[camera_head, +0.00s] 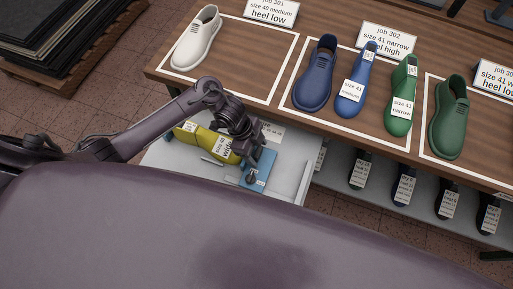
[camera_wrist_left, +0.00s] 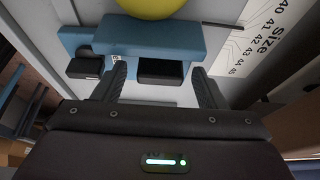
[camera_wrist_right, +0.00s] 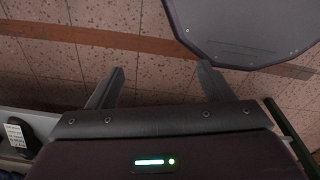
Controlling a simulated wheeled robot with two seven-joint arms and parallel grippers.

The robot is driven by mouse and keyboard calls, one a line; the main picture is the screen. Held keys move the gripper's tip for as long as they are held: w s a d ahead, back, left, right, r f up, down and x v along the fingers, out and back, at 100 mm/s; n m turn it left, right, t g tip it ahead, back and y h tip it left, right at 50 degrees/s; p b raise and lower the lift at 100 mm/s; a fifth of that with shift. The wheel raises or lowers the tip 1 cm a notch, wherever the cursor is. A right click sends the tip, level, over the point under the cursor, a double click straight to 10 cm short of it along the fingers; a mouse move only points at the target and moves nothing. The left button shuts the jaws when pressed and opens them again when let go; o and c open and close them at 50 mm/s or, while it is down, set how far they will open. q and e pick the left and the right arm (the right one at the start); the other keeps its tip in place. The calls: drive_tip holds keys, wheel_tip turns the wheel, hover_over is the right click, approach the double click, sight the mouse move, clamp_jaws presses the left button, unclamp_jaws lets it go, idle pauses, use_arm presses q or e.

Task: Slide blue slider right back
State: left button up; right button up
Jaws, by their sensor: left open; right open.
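The blue slider (camera_head: 262,166) lies on the grey measuring board (camera_head: 282,187) in the head view, partly hidden by my left gripper (camera_head: 246,147). In the left wrist view the blue slider (camera_wrist_left: 160,38) is a long bar beyond the fingertips, with a smaller blue part at its left. Two black blocks (camera_wrist_left: 160,71) stick out from its near side. My left gripper (camera_wrist_left: 160,78) is open, with one black block between its fingers; contact cannot be told. My right gripper (camera_wrist_right: 160,75) is open and empty over the floor, outside the head view.
A yellow-green last (camera_head: 215,143) lies on the board beside the slider. A printed size scale (camera_wrist_left: 268,35) lies right of it in the left wrist view. The wooden table (camera_head: 275,108) behind holds several shoes and lasts. A lower shelf (camera_head: 335,170) holds several dark lasts.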

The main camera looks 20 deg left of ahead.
use_arm(q)
drive_tip(key=shift+c, duration=0.3)
drive_tip(key=c, duration=1.3)
drive_tip(key=d, duration=0.9)
drive_tip(key=shift+s+d, duration=0.15)
drive_tip(key=shift+d, duration=0.25)
drive_tip(key=shift+c, duration=0.2)
drive_tip(key=shift+r, duration=0.1)
use_arm(e)
drive_tip(key=shift+s+a+r, duration=0.1)
drive_tip(key=shift+s+r, duration=0.15)
drive_tip(key=shift+s, duration=0.4)
use_arm(q)
drive_tip(key=o, duration=1.4)
